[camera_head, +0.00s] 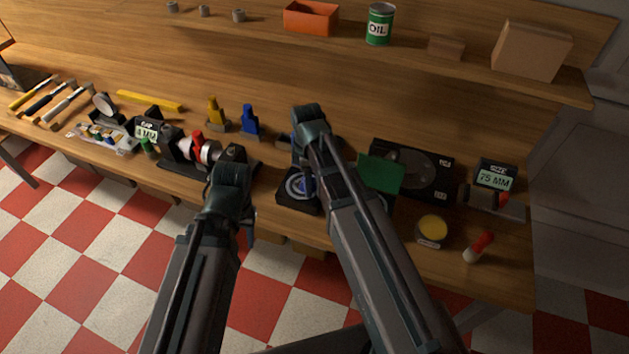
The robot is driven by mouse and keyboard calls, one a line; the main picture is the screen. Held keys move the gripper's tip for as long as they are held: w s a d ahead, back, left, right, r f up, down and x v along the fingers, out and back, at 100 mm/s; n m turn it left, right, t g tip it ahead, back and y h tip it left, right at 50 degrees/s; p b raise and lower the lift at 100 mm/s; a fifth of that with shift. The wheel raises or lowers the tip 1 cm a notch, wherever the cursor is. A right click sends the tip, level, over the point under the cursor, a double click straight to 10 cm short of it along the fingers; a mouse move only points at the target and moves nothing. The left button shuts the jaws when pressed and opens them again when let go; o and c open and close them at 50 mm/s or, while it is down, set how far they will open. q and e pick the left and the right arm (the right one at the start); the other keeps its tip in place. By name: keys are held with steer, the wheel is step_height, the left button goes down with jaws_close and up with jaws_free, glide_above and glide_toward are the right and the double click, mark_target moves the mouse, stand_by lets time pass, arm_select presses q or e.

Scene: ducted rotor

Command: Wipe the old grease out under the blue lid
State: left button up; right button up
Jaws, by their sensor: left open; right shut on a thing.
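A black housing (288,203) with a round blue-and-white ringed opening (296,184) sits at the bench's middle. A narrow dark blue piece (309,184) stands at its right side. It may be the blue lid seen edge-on, but I cannot be sure. A green lid or panel (380,173) stands raised to the right. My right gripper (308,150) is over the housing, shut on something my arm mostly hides. My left gripper (234,165) is open, left of the housing, in front of a device with a red-and-white part (200,148). Grease is too small to make out.
Yellow (215,114) and blue (250,121) bottles stand behind my grippers. A black unit (425,172), a yellow-topped tin (432,230) and a red-and-white tool (479,246) are at right. Tools (50,100) lie far left. An orange bin (311,18) and oil can (380,24) are on the shelf.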

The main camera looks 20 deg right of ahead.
mark_target(290, 181)
steer(key=shift+w+a, duration=0.5)
steer(key=shift+a, duration=0.2)
steer(key=shift+w+a, duration=0.65)
steer(key=shift+a, duration=0.25)
steer(key=shift+w+a, duration=0.65)
steer(key=shift+a, duration=0.2)
steer(key=shift+r, duration=0.1)
step_height(290, 181, up, 6)
steer(key=p, duration=0.6)
steer(key=shift+s+d, duration=0.1)
step_height(290, 181, up, 3)
steer(key=p, duration=0.3)
